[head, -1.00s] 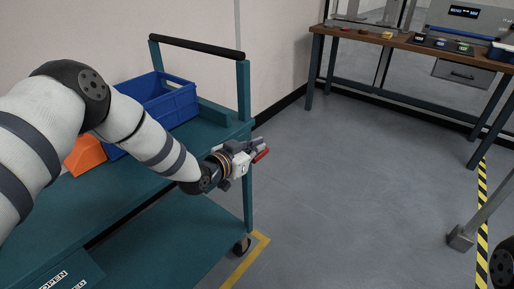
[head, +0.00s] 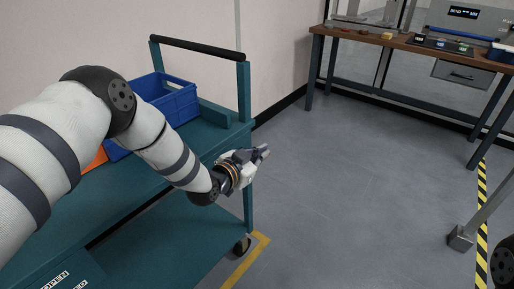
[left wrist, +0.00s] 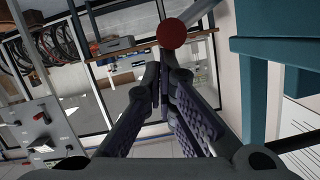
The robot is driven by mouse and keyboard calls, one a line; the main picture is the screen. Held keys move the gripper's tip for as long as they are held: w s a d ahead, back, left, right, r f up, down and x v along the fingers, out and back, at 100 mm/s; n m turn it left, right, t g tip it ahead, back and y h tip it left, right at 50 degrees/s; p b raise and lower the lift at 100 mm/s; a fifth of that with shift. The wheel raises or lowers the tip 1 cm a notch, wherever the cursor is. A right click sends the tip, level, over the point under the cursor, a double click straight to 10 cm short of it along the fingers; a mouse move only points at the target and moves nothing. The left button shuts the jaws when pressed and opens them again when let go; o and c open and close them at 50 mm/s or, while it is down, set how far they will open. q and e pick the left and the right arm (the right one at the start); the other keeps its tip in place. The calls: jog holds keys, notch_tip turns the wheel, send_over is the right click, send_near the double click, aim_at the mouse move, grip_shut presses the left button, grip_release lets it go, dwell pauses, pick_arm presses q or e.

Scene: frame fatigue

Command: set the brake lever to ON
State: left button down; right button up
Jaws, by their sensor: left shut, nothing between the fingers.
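A round red knob (left wrist: 171,33), which looks like the end of the brake lever, shows at the top of the left wrist view, with a grey bar beside it. My left gripper (head: 262,152) is at the far right corner of the teal cart (head: 225,142), by its upright post. In the left wrist view its fingers (left wrist: 165,80) are together and empty, just below the knob in the picture. I cannot tell whether they touch it. In the head view the knob is hidden behind my gripper. No ON marking is readable. My right gripper is out of view.
A blue bin (head: 172,100) and an orange bin (head: 97,158), partly behind my arm, stand on the cart. A workbench (head: 400,42) stands at the back right. Grey floor between cart and bench is clear. A grey post foot (head: 461,238) stands at the lower right.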

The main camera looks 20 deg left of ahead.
pick_arm(q)
notch_tip(320, 180, down, 11)
jog(key=d+m+t+y+b, duration=0.1)
jog(key=m+b, duration=0.3)
jog(key=m, duration=0.1)
jog(key=shift+s+d+f+m+y, duration=0.2)
jog(key=shift+s+d+m+y, duration=0.15)
jog(key=shift+d+m+y, duration=0.05)
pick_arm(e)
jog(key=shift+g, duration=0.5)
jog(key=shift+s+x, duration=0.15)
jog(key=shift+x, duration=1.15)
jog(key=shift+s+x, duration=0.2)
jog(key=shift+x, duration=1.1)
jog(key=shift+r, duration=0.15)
